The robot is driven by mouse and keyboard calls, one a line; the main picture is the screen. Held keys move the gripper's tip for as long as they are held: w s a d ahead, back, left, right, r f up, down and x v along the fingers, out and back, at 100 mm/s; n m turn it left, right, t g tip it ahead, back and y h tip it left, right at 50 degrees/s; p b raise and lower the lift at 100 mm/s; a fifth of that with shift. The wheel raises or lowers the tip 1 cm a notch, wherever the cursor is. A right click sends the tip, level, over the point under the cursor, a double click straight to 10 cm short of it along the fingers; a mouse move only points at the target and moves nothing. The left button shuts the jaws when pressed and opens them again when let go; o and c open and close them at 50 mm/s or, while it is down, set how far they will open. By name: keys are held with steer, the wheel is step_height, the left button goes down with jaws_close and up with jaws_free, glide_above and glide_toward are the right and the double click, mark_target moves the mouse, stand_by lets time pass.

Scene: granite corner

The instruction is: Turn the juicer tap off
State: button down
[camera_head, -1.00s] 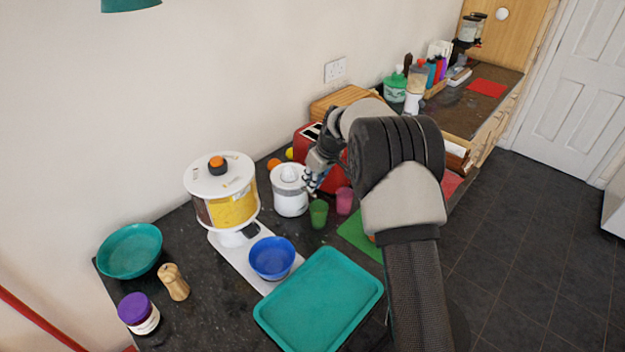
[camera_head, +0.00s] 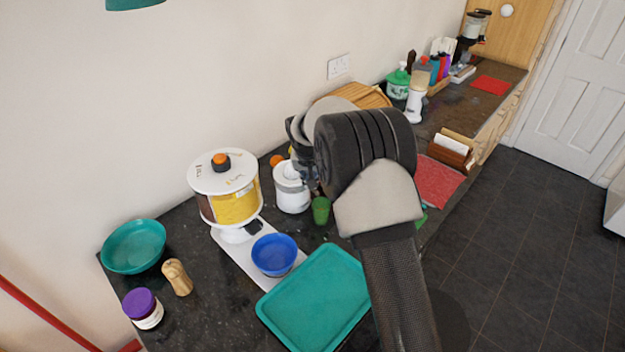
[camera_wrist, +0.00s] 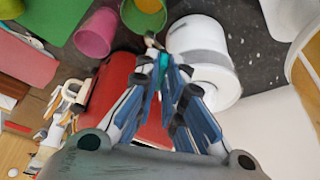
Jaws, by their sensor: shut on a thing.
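The white juicer (camera_head: 292,192) stands on the dark granite counter, left of my arm in the head view. In the wrist view its round white body (camera_wrist: 205,50) lies just right of my fingertips. A small pale spout (camera_wrist: 151,42) sticks out on its left side, above a green cup (camera_wrist: 150,8). My gripper (camera_wrist: 166,62) is shut at the juicer's side by this spout. A little teal shows between its fingers. The tap's handle is mostly hidden by the fingers, so its position cannot be told. In the head view the gripper is mostly hidden behind my wrist.
A red toaster (camera_wrist: 125,95) is close beside my fingers, with a pink cup (camera_wrist: 97,32) near it. A yellow-filled dispenser (camera_head: 235,207), blue bowl (camera_head: 274,255) and teal tray (camera_head: 316,300) stand left and in front. The wall is behind.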

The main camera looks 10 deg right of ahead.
steer(key=m, duration=0.1)
steer(key=m+h+b, duration=0.1)
steer(key=m, duration=0.1)
steer(key=shift+w+a+m, duration=0.15)
steer(key=shift+a+m, duration=0.05)
steer(key=shift+m, duration=0.1)
steer(key=shift+w+a+m+g+h, duration=0.1)
steer(key=shift+m+g+h, duration=0.6)
steer(key=shift+m, duration=1.1)
steer(key=c, duration=1.7)
jaws_free()
steer(key=shift+r, duration=0.1)
steer(key=v, duration=1.2)
